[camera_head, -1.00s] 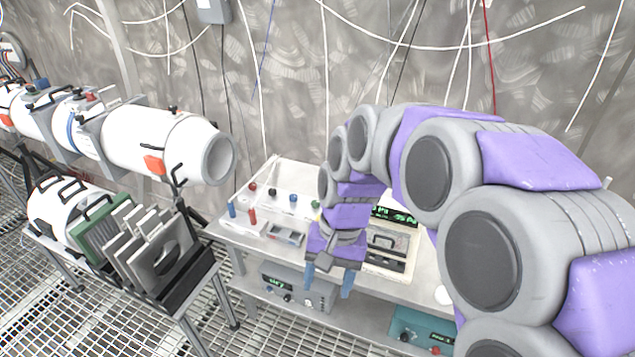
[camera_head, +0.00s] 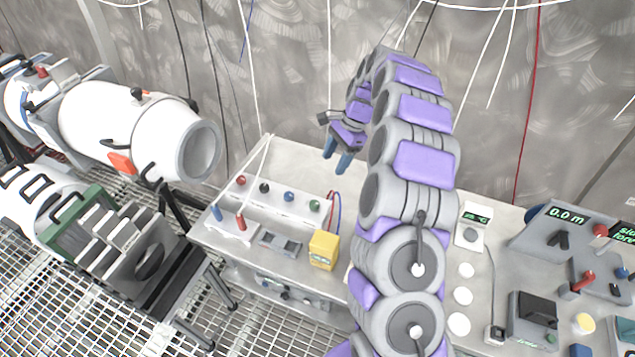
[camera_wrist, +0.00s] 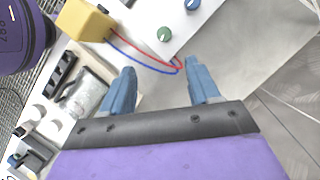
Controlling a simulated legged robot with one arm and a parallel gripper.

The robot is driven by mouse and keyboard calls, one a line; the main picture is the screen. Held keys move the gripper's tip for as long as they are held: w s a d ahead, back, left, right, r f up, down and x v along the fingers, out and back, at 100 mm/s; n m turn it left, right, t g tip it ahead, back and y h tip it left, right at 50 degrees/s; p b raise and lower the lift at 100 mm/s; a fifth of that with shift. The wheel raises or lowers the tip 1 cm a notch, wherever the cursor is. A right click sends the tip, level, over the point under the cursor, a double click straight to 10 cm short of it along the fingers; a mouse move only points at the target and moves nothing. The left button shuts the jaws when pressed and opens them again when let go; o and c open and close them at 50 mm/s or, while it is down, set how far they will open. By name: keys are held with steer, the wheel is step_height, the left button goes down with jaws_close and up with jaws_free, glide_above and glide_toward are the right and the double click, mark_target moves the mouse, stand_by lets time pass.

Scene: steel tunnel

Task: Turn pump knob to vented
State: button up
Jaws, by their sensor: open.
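My gripper (camera_head: 337,156) is open and empty, with two blue fingers, above the back of the bench. In the wrist view, the gripper (camera_wrist: 160,72) has its fingers apart with a gap between them. A white panel (camera_head: 265,197) on the bench carries a red knob (camera_head: 241,181), a black knob (camera_head: 264,188), a blue knob (camera_head: 289,196) and a green knob (camera_head: 314,206). The green knob (camera_wrist: 164,34) also shows ahead of the fingers in the wrist view, apart from them. I cannot tell which knob is the pump's; no "vented" label is readable.
A yellow box (camera_head: 324,249) with red and blue wires stands right of a small grey tray (camera_head: 281,243). A box with knobs on the lower shelf (camera_head: 285,290) is partly hidden. A control panel (camera_head: 565,240) stands at the right.

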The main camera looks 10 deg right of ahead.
steer(key=b, duration=0.4)
glide_toward(314, 203)
steer(key=x, duration=0.8)
steer(key=shift+a+f, duration=0.15)
steer(key=shift+f, duration=0.1)
steer(key=c, duration=1)
